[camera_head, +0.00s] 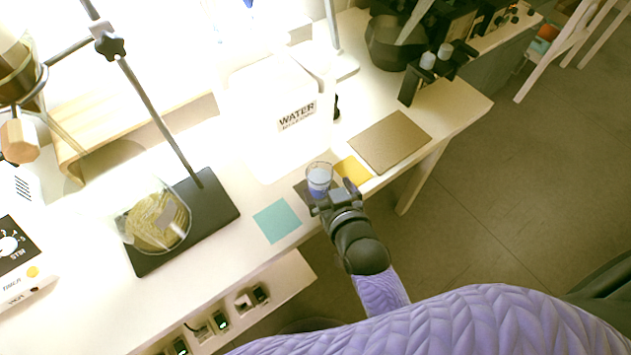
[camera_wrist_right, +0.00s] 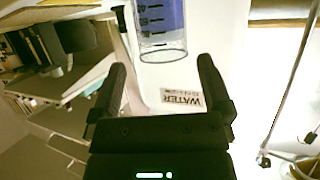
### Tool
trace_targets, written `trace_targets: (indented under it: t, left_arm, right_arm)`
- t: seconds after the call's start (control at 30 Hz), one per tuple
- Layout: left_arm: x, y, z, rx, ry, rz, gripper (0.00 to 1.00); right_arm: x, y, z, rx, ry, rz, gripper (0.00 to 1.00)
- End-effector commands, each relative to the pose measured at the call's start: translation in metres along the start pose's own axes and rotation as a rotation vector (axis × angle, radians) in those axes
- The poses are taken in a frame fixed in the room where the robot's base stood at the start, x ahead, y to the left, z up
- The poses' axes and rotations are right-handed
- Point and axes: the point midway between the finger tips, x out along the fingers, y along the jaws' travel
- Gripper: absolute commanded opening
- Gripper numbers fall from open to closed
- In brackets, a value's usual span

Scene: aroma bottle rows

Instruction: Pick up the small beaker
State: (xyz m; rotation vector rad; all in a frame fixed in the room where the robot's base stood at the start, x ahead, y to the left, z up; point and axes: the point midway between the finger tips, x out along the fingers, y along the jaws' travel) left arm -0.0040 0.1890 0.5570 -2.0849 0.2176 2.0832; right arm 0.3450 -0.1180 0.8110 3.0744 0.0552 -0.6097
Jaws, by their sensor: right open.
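The small beaker (camera_head: 319,178) is clear glass with blue-purple liquid and graduation marks. My right gripper (camera_head: 323,202) is at the beaker's near side in the head view. In the right wrist view the beaker (camera_wrist_right: 161,28) shows just beyond and between the two spread fingers of the gripper (camera_wrist_right: 166,75). The fingers are open and hold nothing. Whether a finger touches the glass cannot be told. My left gripper is not in view.
A white WATER container (camera_head: 272,100) stands behind the beaker. A teal mat (camera_head: 277,220), a yellow mat (camera_head: 353,170) and a brown board (camera_head: 390,141) lie beside it. A large flask (camera_head: 157,220) sits at left on a dark stand base (camera_head: 215,208).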

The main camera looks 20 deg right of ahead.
Motion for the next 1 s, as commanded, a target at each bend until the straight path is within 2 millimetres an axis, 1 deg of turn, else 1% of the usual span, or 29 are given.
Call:
trace_targets:
  t: [0.13, 0.2, 0.27, 0.33, 0.53, 0.57, 0.6, 0.67, 0.7, 0.77, 0.8, 0.87, 0.9, 0.97, 1.0]
  left_arm:
    - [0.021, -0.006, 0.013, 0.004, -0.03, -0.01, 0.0]
    - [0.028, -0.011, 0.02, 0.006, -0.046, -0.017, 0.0]
    - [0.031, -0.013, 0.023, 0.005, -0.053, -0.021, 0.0]
    - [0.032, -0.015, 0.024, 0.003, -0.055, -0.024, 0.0]
    - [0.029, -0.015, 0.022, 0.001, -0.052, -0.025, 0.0]
    - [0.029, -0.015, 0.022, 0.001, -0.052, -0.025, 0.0]
    - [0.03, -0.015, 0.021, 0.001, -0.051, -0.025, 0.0]
    - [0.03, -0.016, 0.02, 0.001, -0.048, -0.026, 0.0]
    - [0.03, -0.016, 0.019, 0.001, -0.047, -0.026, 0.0]
    - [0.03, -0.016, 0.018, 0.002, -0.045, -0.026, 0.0]
    - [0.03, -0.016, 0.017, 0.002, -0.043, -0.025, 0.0]
    - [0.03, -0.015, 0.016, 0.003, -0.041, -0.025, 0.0]
    - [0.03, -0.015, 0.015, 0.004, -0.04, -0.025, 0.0]
    - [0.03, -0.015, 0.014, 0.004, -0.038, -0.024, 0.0]
    - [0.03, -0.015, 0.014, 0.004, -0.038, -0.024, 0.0]
  right_arm:
    - [0.031, -0.002, 0.009, 0.001, -0.001, -0.001, 1.0]
    - [0.044, -0.003, 0.009, -0.001, 0.0, -0.001, 1.0]
    - [0.052, -0.003, 0.008, -0.001, 0.0, -0.001, 1.0]
    - [0.057, -0.003, 0.006, -0.001, -0.001, -0.001, 1.0]
    - [0.057, -0.003, 0.004, -0.001, -0.001, -0.001, 1.0]
    - [0.057, -0.003, 0.004, -0.001, -0.001, -0.001, 0.94]
    - [0.057, -0.003, 0.004, -0.001, -0.001, -0.001, 0.85]
    - [0.057, -0.003, 0.004, 0.0, -0.001, -0.001, 0.72]
    - [0.057, -0.003, 0.004, 0.0, -0.001, -0.001, 0.64]
    - [0.057, -0.003, 0.004, 0.0, -0.001, -0.001, 0.51]
    - [0.056, -0.003, 0.004, 0.0, -0.001, -0.001, 0.43]
    - [0.056, -0.003, 0.004, 0.0, -0.001, -0.001, 0.3]
    - [0.056, -0.003, 0.004, 0.0, -0.001, -0.001, 0.22]
    - [0.056, -0.003, 0.004, 0.0, -0.002, -0.001, 0.09]
    - [0.056, -0.003, 0.004, 0.0, -0.001, -0.001, 0.05]
